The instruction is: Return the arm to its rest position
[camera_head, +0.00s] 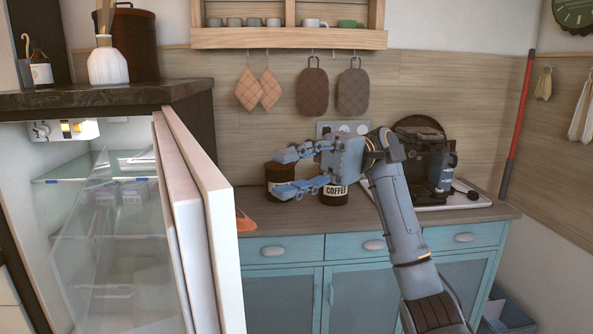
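My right gripper (281,173) is raised in the middle of the head view, in front of the counter. Its two fingers point left and are spread apart, with nothing between them. Its arm (400,225) comes up from the lower right. The fingertips are to the right of an open fridge door (208,215) and apart from it in the picture. My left gripper does not show.
The fridge interior (110,210) has glass shelves. The counter (290,213) holds a coffee canister (333,194), a dark canister (279,176) partly hidden by my gripper, and a coffee machine (428,165). Blue cabinets (292,290) stand below. A wall shelf (290,38) hangs above.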

